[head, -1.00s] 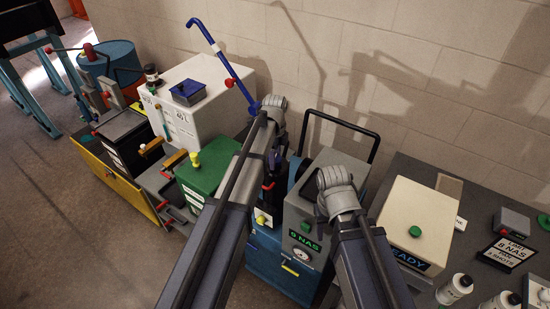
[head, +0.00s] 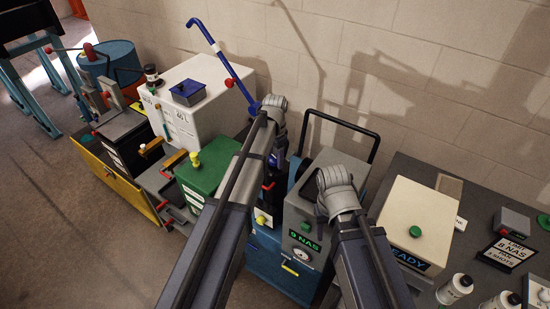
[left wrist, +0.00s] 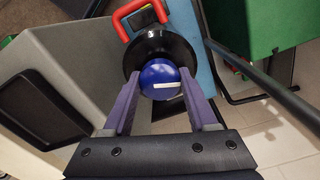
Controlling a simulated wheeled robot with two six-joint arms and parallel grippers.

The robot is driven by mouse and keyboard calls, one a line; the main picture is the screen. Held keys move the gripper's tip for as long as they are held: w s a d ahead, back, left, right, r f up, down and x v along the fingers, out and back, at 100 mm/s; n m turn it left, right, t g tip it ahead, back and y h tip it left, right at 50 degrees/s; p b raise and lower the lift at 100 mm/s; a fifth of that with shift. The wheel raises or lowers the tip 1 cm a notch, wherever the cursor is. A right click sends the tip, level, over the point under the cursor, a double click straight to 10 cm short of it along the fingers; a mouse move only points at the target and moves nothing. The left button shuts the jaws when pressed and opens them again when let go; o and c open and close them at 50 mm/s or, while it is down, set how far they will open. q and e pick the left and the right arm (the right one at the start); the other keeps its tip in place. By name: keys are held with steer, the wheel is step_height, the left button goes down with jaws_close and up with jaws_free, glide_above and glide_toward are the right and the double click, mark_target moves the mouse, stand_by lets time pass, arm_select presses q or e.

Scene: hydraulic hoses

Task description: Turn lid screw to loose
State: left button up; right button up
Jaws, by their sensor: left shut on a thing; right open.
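The lid screw is a round blue knob (left wrist: 162,79) with a white line, lying nearly level across the left wrist view. It sits in the middle of a round black lid (left wrist: 150,50). My left gripper (left wrist: 162,90) has its purple fingers on either side of the knob and is shut on it. In the head view the left gripper (head: 274,161) is partly hidden behind my left arm, and the knob is hard to make out there. My right gripper (head: 319,192) is over the grey cabinet at the right, open, its fingers mostly hidden.
A red handle (left wrist: 123,27) rises beside the lid. A grey cabinet reading "9 NAS" (head: 304,240) has a gauge and stands beside the lid. A green box (head: 207,168) and a white cabinet (head: 215,105) stand left. A bench (head: 440,185) with a cream box (head: 418,215) is right.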

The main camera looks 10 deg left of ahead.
mark_target(275, 158)
arm_select(q)
steer(key=n, duration=0.5)
steer(key=shift+n, duration=2.4)
steer(key=o, duration=1.4)
steer(key=shift+c, duration=0.2)
step_height(275, 158, up, 8)
steer(key=p, duration=0.8)
steer(key=shift+f, duration=0.15)
